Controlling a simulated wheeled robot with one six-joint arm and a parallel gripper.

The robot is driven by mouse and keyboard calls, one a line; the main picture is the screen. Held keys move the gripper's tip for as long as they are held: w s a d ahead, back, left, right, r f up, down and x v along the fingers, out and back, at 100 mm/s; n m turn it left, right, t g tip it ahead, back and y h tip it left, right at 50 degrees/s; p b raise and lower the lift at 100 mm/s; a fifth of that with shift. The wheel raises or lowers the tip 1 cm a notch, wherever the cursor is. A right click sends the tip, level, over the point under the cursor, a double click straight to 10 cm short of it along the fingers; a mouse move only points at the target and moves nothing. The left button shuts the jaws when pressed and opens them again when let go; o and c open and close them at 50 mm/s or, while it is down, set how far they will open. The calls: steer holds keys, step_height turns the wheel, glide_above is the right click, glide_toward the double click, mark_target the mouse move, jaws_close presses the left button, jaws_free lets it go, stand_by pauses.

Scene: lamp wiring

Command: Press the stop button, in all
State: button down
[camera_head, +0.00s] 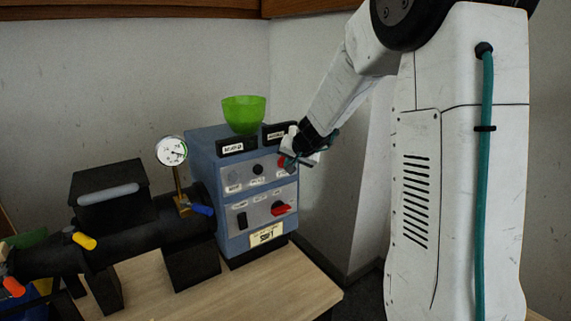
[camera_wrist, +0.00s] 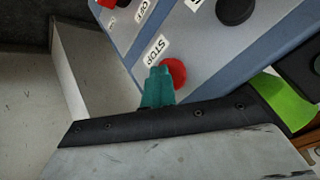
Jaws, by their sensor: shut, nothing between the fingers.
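The red round stop button (camera_wrist: 176,70) shows in the wrist view beside a white STOP label (camera_wrist: 156,49) on the blue-grey control box. My gripper (camera_wrist: 158,76) is shut and empty, its teal fingertips together. The fingertips overlap the button's edge in the wrist view and hide part of it. I cannot tell whether they touch it or stand just in front. In the head view the gripper (camera_head: 288,161) is at the upper right of the control box (camera_head: 233,222) front, and a bit of red shows at its tips.
A green bowl (camera_head: 244,113) stands on top of the box behind two black label blocks. A red switch (camera_head: 281,208) and a black switch (camera_head: 242,220) sit lower on the panel. A gauge (camera_head: 171,151) and black machine barrel (camera_head: 125,240) are left. A wall is close on the right.

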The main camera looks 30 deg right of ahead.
steer(key=shift+w+r, duration=0.2)
stand_by(0.3)
steer(key=shift+s, duration=0.1)
steer(key=shift+s+f, duration=0.15)
steer(key=shift+s, duration=0.75)
steer(key=shift+s, duration=0.1)
steer(key=s, duration=0.5)
steer(key=shift+d, duration=0.1)
stand_by(0.6)
